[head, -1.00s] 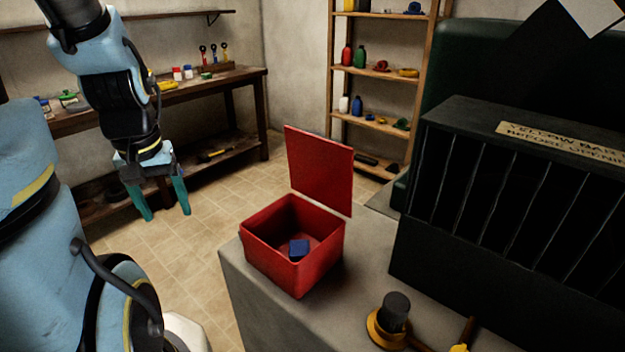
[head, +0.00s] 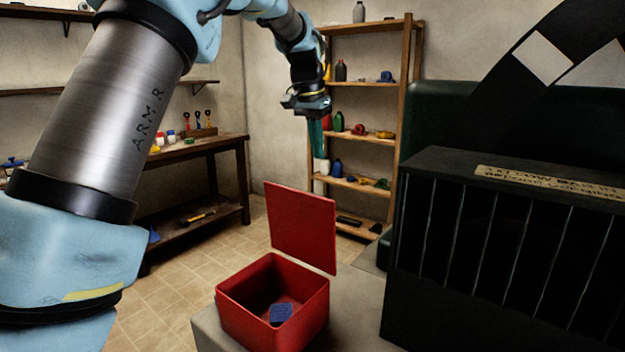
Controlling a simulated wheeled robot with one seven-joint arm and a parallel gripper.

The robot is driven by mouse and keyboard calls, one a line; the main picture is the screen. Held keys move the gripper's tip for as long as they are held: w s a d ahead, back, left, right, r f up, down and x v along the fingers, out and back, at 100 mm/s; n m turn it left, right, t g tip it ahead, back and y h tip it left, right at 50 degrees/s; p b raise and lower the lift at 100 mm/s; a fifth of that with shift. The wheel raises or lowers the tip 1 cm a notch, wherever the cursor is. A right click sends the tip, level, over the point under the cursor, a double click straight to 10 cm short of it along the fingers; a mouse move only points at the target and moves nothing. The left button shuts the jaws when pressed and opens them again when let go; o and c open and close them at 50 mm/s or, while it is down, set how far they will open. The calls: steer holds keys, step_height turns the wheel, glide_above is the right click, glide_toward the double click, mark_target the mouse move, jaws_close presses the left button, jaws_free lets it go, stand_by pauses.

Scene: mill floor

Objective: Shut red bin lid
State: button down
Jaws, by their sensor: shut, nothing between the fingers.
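The red bin (head: 262,325) stands on the grey bench, with a small blue block (head: 280,314) lying inside it. Its red lid (head: 301,227) is open and stands upright at the bin's back edge. My gripper (head: 318,165) hangs in the air, fingers down, above and behind the lid in the picture. It is shut and empty, and I see no contact between its fingers and the lid.
A dark barred guard (head: 500,250) with a label stands on the bench (head: 352,312) right of the bin. A wooden shelf (head: 408,100) with bottles stands at the back. A wooden workbench (head: 200,146) is at the left. Tiled floor (head: 180,270) lies left of the bin.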

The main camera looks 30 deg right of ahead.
step_height(320, 180, down, 9)
steer(key=a+p, duration=0.1)
steer(key=p, duration=0.2)
steer(key=shift+s+a+p, duration=0.35)
steer(key=shift+s, duration=0.05)
steer(key=shift+a, duration=0.1)
